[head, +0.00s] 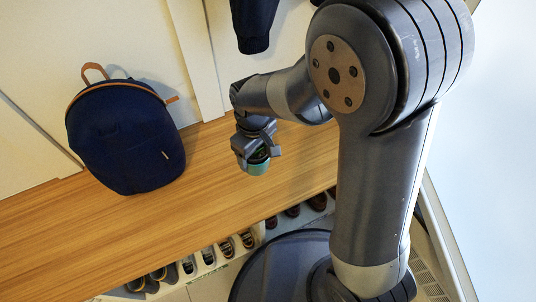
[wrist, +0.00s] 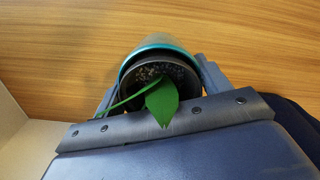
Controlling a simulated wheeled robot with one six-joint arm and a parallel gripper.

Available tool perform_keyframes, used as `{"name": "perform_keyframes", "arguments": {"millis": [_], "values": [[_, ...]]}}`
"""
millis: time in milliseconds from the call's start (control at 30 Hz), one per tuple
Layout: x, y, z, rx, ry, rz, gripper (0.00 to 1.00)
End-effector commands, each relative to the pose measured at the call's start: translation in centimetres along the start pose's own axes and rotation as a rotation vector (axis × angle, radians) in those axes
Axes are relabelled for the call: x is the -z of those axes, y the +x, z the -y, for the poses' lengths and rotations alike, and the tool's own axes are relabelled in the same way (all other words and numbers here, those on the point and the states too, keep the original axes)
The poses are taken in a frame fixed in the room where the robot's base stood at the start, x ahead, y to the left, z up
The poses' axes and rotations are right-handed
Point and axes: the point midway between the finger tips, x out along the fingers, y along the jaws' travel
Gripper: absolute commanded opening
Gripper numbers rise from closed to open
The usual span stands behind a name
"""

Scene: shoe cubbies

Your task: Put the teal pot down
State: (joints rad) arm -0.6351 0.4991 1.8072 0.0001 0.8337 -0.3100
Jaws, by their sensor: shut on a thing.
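The teal pot (head: 257,168) shows below my gripper (head: 258,150) in the head view, over the wooden bench top. In the wrist view the teal pot (wrist: 160,43) has a dark inner rim, soil and a green leaf that hangs towards the camera. My gripper (wrist: 158,85) is shut on the pot, with one finger on each side of it. The pot's base is hidden in the wrist view, and I cannot tell whether it touches the bench.
The wooden bench top (head: 60,235) is clear around the pot. A navy backpack (head: 125,135) with tan trim stands on it at the left. Several shoes (head: 228,248) sit in cubbies below the front edge. A dark garment (head: 253,22) hangs above.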

Motion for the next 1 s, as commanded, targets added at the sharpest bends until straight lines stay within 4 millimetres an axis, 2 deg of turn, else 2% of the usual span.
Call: {"name": "perform_keyframes", "arguments": {"millis": [33,133,433,600,1000], "values": [[-0.1,1.6,0.1,0.002,-0.001,0.006,0.45],[-0.1,3.5,0.0,0.002,0.0,0.005,0.45],[-0.1,6.2,0.0,0.001,0.002,0.002,0.45],[-0.1,8.7,0.0,0.001,0.002,0.003,0.45],[0.0,9.2,-0.1,0.0,0.002,0.001,0.45]]}}
